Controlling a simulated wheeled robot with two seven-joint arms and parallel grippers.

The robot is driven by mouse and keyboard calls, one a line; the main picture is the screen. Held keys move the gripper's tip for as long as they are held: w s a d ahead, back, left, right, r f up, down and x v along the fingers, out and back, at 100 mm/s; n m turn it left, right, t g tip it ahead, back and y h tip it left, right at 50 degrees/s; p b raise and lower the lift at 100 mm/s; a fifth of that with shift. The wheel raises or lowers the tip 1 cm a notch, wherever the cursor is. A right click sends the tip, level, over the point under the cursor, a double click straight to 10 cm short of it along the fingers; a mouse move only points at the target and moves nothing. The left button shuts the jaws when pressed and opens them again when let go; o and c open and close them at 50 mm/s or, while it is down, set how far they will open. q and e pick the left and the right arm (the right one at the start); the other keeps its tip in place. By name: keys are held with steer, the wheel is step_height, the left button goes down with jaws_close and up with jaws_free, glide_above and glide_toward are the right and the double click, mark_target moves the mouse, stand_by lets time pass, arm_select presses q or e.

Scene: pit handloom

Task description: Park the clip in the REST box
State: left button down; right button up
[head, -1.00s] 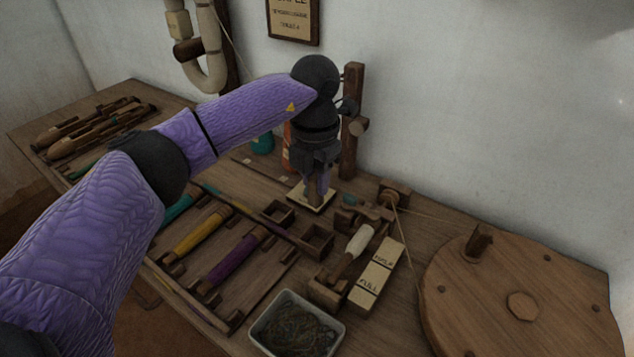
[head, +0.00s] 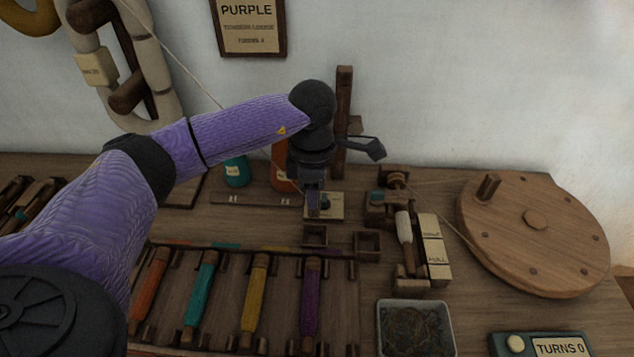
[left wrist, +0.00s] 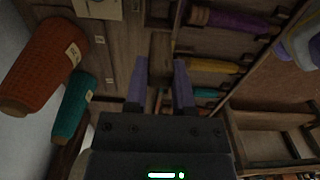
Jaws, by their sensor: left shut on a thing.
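My left gripper (head: 313,208) points down over the bench, at the cream plate (head: 332,204) in front of the wooden post. In the left wrist view its two fingers (left wrist: 166,85) are shut on a small brown wooden piece, which I take to be the clip (left wrist: 160,57). The clip is mostly hidden by the fingers in the head view. Two small open wooden boxes stand just in front of the gripper, a left one (head: 315,230) and a right one (head: 367,236). I cannot read a REST label on either. My right gripper is not in view.
A rack with orange, teal, yellow and purple bobbins (head: 310,300) lies in front. Orange (head: 284,175) and teal (head: 236,172) spools stand behind left. A winder (head: 404,230), a large wooden wheel (head: 535,235), a scrap tray (head: 415,304) and a TURNS counter (head: 540,345) are at right.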

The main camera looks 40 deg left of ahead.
arm_select(q)
steer(key=shift+f+b, duration=0.3)
steer(key=shift+f, duration=0.1)
step_height(320, 180, down, 7)
steer(key=b, duration=0.5)
steer(key=shift+f, duration=0.45)
steer(key=c, duration=0.7)
jaws_free()
steer(key=o, duration=0.6)
steer(key=shift+o, duration=0.2)
steer(key=shift+r, duration=0.1)
